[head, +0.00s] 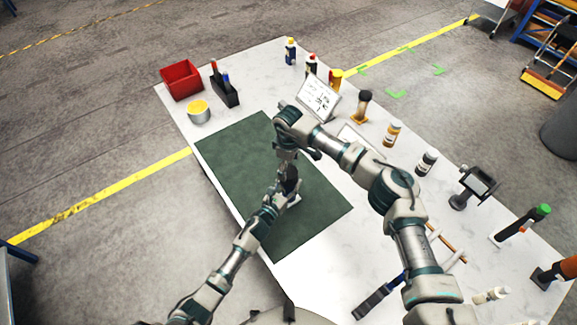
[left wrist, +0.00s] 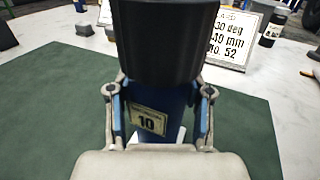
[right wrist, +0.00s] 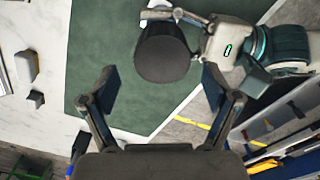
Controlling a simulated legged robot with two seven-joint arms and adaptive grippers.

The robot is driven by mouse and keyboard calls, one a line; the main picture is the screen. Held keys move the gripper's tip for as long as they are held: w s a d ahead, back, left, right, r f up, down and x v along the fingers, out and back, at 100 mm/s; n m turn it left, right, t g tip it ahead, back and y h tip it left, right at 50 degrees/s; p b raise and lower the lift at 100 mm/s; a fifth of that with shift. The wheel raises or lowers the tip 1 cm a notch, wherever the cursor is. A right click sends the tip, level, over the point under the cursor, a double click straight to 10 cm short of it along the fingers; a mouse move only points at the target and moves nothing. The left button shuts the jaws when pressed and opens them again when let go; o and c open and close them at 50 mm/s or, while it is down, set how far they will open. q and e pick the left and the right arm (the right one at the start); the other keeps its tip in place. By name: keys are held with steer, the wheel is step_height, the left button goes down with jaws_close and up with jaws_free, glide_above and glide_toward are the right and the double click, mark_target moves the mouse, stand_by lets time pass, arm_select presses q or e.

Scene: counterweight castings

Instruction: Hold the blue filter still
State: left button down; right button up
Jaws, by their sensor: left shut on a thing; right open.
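The blue filter (left wrist: 172,103) stands upright in the left wrist view, with a wide black top and a pale label reading 10. My left gripper (left wrist: 160,125) is shut on it, one finger on each side. In the right wrist view the filter's round black top (right wrist: 163,54) shows beyond my right gripper (right wrist: 162,88), which is open with nothing between its fingers. In the head view the filter (head: 291,179) is a small dark shape over the green mat (head: 232,150), partly hidden by my arms. My right gripper is above it there.
A sign card (head: 318,98) stands behind the mat. A red bin (head: 181,80), a yellow-topped tin (head: 199,111) and a black caddy (head: 225,93) are at the far left. Bottles and tools line the table's right side. The mat's left part is clear.

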steer(key=n, duration=0.5)
steer(key=shift+r, duration=0.2)
steer(key=n, duration=0.5)
steer(key=shift+r, duration=0.2)
steer(key=n, duration=0.5)
steer(key=shift+r, duration=0.2)
steer(key=n, duration=0.5)
steer(key=shift+r, duration=0.2)
steer(key=n, duration=0.5)
steer(key=shift+s+r+n, duration=0.1)
steer(key=shift+r+n, duration=0.1)
steer(key=shift+n, duration=0.1)
steer(key=n, duration=0.4)
steer(key=shift+r+n, duration=0.2)
steer(key=shift+n, duration=0.2)
steer(key=n, duration=0.4)
steer(key=shift+r, duration=0.15)
steer(key=n, duration=0.4)
steer(key=shift+r+n, duration=0.2)
steer(key=shift+n, duration=0.1)
